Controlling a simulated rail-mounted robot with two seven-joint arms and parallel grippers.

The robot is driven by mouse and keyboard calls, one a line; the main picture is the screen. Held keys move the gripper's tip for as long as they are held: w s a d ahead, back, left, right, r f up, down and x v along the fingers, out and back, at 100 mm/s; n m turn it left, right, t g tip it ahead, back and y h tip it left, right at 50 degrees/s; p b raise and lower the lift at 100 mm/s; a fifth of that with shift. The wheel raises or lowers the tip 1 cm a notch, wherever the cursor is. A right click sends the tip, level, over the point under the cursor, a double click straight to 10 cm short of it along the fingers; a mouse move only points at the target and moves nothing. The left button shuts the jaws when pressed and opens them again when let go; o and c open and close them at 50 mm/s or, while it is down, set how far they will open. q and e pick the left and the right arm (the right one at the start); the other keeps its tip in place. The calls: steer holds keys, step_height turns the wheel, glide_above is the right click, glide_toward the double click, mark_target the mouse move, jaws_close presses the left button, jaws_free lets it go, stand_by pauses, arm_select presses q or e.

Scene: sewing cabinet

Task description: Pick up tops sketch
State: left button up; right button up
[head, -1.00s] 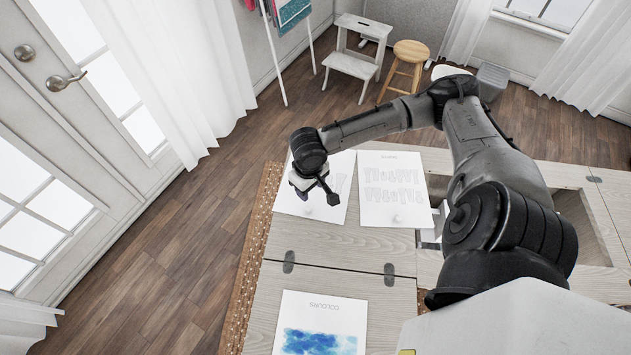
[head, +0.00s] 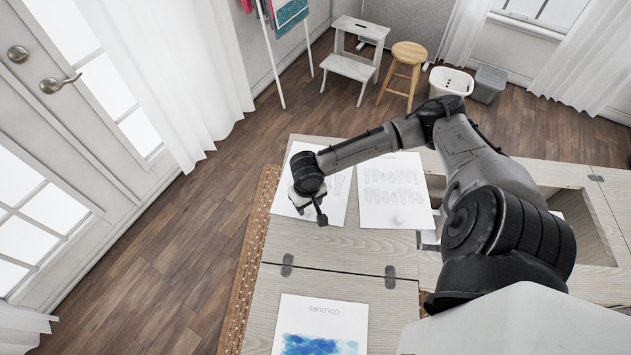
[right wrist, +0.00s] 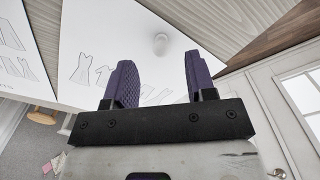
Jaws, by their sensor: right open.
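Two white paper sheets with line drawings lie side by side on the pale wooden cabinet top. The left sheet (head: 341,187) is partly covered by my right wrist; the right sheet (head: 393,190) shows rows of garment drawings. Their headings are too small or hidden to tell which is the tops sketch. My right gripper (head: 308,201) is above the left sheet, near its front left part. In the right wrist view, its purple fingers (right wrist: 157,70) are apart and empty over a sheet with garment drawings (right wrist: 90,45). A small round pale knob (right wrist: 160,43) shows on that sheet. My left gripper is out of view.
A sheet headed COLOURS (head: 320,325) with blue paint lies on the cabinet's front panel (head: 350,280). A recessed opening (head: 580,225) is at the right. A step stool (head: 352,65), wooden stool (head: 402,75) and baskets stand behind. Open floor lies at the left.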

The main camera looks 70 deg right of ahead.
mark_target(307, 209)
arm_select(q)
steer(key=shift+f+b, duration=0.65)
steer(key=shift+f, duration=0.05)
arm_select(e)
steer(key=f, duration=0.3)
steer(key=shift+w+d+f, duration=0.2)
steer(key=shift+w, duration=0.15)
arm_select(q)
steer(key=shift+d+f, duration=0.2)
arm_select(e)
steer(key=shift+f, duration=0.85)
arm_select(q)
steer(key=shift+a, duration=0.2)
arm_select(e)
steer(key=c, duration=0.9)
